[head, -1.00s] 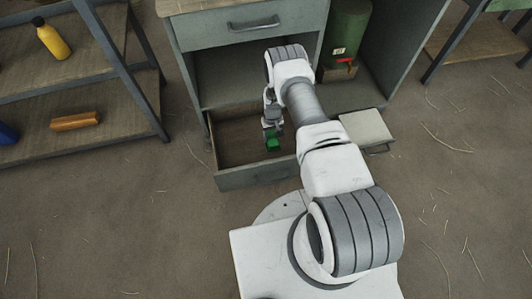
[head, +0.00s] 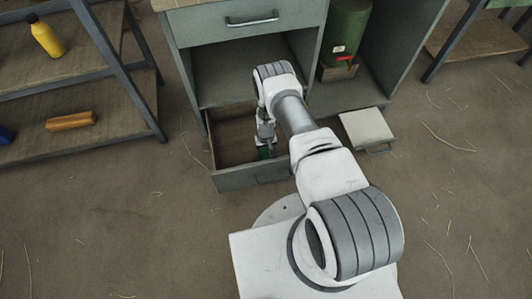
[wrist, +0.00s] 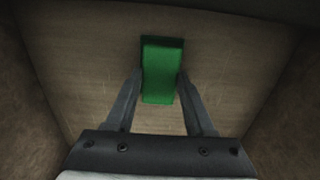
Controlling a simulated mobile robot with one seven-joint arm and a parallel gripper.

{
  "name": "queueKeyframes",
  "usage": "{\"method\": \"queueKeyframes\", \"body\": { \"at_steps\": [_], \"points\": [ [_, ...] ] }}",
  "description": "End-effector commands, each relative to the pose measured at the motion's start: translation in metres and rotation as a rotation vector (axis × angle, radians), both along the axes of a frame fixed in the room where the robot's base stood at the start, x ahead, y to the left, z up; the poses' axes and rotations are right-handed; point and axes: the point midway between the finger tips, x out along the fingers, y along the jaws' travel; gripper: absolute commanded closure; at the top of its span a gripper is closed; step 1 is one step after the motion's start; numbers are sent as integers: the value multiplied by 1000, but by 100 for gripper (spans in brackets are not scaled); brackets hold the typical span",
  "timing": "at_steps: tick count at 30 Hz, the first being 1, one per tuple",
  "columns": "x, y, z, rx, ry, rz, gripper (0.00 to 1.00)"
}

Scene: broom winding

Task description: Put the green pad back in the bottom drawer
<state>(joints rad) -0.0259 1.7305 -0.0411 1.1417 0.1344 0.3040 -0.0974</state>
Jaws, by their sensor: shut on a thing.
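The green pad (wrist: 161,65) is between the fingertips of my gripper (wrist: 160,88) in the wrist view. The fingers are shut on its sides. In the head view the green pad (head: 265,153) shows only in part below my gripper (head: 266,146), inside the open bottom drawer (head: 250,178). The drawer's wooden floor (wrist: 80,60) lies behind the pad in the wrist view. I cannot tell whether the pad touches it.
The grey cabinet has a closed top drawer (head: 250,20). A green canister (head: 345,35) stands in its right part. A pale box (head: 367,130) is right of the open drawer. A shelf with a yellow bottle (head: 48,38) and an orange-brown block (head: 71,121) stands at left.

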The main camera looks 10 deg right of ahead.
Motion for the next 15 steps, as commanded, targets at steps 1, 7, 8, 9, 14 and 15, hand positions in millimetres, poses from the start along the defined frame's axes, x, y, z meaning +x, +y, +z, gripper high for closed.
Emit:
{"method": "queueKeyframes", "body": {
  "at_steps": [1,7,8,9,14,15],
  "points": [
    [0,0,-2,0,0,0,100],
    [0,0,-2,0,0,0,16],
    [0,0,-2,0,0,0,16],
    [0,0,-2,0,0,0,16],
    [0,0,-2,0,0,0,16],
    [0,0,-1,0,0,0,16]
  ]
}}
